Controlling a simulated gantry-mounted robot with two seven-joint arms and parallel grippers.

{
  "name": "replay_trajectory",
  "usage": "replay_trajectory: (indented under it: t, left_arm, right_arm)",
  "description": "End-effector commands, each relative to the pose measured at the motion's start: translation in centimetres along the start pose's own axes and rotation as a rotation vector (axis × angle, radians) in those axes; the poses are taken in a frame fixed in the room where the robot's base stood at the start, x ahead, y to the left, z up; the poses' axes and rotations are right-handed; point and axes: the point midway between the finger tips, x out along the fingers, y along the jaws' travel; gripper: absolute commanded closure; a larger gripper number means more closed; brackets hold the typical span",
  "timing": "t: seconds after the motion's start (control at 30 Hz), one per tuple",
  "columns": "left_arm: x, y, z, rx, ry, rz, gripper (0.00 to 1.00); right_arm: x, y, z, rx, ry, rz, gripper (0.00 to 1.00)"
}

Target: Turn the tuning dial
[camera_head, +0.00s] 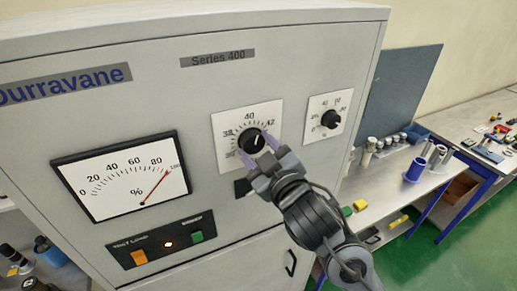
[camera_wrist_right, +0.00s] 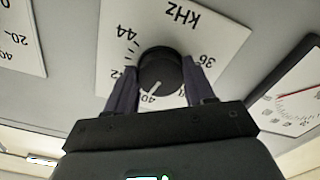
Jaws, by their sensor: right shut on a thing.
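The tuning dial (camera_head: 250,141) is a black knob on a white scale plate marked around 38 to 42 on the front of a grey cabinet. In the right wrist view the dial (camera_wrist_right: 160,72) sits on a plate marked kHz, with its pointer line near 40. My right gripper (camera_head: 259,147) has one purple finger on each side of the dial and is shut on it. The fingers also show on both sides of the knob in the right wrist view (camera_wrist_right: 160,85). My left gripper is not in view.
A smaller knob (camera_head: 331,119) is to the right of the dial. A percent meter (camera_head: 125,175) has its red needle high on the scale. Below it is a panel with an orange switch (camera_head: 139,257) and a green switch (camera_head: 196,237). Benches with cans and parts stand at the right.

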Motion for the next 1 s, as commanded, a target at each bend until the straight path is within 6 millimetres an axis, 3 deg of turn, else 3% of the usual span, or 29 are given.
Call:
replay_trajectory:
  t: [0.13, 0.17, 0.3, 0.7, 1.0]
  left_arm:
    - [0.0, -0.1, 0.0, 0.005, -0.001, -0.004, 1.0]
    - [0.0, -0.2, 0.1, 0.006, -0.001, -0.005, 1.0]
    - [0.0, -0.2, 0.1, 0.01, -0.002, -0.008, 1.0]
    - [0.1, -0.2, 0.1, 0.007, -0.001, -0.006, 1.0]
    - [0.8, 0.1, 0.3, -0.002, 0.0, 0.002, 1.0]
  right_arm:
    - [0.0, 0.0, 0.0, 0.0, 0.0, 0.0, 0.77]
    - [0.0, 0.0, 0.0, 0.0, 0.0, 0.0, 0.44]
    - [0.0, 0.0, 0.0, 0.001, 0.0, 0.0, 0.22]
    - [-0.5, 0.0, 0.1, 0.002, 0.0, 0.0, 0.21]
    - [-4.7, -0.1, 0.1, 0.002, 0.001, 0.0, 0.21]
